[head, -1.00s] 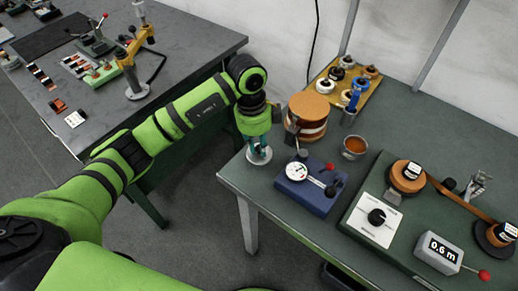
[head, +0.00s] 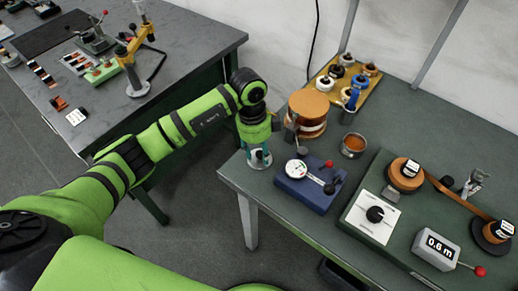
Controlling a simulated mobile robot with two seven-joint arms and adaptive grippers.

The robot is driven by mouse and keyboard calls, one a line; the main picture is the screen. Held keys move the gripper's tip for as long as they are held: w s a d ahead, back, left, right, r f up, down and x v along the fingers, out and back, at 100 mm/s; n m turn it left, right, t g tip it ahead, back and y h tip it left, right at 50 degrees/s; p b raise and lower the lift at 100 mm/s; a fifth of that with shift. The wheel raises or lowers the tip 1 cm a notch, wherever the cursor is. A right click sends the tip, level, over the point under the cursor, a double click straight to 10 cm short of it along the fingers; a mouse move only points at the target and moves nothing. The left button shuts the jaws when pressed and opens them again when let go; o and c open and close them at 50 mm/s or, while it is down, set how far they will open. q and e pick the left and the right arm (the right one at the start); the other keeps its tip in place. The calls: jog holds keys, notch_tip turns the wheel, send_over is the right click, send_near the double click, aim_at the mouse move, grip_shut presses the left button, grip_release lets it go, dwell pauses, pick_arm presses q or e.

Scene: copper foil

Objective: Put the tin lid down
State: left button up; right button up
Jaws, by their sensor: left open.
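The tin lid (head: 260,163) is a small pale grey disc at the near left corner of the right-hand green table. It is partly hidden by my left gripper (head: 258,152), which points down right over it. By its look the lid lies on the table top, close to the edge. The left gripper is open around or just above the lid; I cannot tell whether the fingers still touch it. My right gripper is not in view.
A blue dial gauge (head: 308,188) stands just right of the lid. Behind are a copper foil roll (head: 308,110) and a tin cup of orange-brown contents (head: 353,145). A green winding unit (head: 405,208) fills the table's right. The left table (head: 190,45) stands apart across a gap.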

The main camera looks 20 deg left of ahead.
aim_at(254, 156)
pick_arm(q)
notch_tip(254, 156, up, 12)
jog(key=a+b, duration=0.1)
jog(key=b, duration=0.2)
jog(key=shift+a, duration=0.25)
dwell(0.3)
